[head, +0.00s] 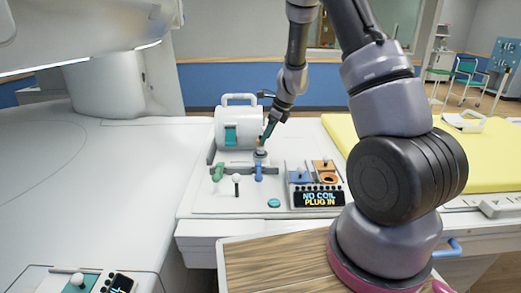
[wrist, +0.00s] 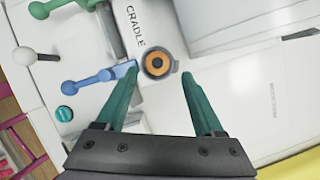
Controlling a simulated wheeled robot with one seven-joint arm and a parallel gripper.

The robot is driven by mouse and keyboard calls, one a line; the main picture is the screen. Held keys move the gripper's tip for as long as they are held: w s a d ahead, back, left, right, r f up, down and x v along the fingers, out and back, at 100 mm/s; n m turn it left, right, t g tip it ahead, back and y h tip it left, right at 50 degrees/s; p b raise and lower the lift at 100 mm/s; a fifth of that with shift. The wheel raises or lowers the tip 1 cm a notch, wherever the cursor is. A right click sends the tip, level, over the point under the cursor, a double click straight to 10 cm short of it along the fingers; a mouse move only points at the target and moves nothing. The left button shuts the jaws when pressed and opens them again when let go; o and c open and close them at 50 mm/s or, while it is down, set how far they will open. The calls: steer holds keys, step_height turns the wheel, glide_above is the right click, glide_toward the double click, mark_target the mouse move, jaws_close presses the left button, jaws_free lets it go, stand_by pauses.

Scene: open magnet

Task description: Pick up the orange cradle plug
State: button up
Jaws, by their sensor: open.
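My gripper (wrist: 158,72) is open, with one teal finger on each side of the plug and clear gaps between. The fingers do not visibly touch it. In the head view, my gripper (head: 266,133) points down over the plug (head: 260,142), which is small and partly hidden there.
A blue lever (wrist: 95,80) lies close to the left finger. Green and white-knobbed levers stand farther left. In the head view, a white coil with a handle (head: 237,103) stands behind, and a panel (head: 319,198) reading "NO COIL PLUG IN" is at right.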

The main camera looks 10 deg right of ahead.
steer(key=x, duration=0.5)
steer(key=shift+a+r, duration=0.1)
steer(key=shift+a, duration=0.3)
jaws_close()
step_height(320, 180, up, 10)
steer(key=shift+r, duration=0.1)
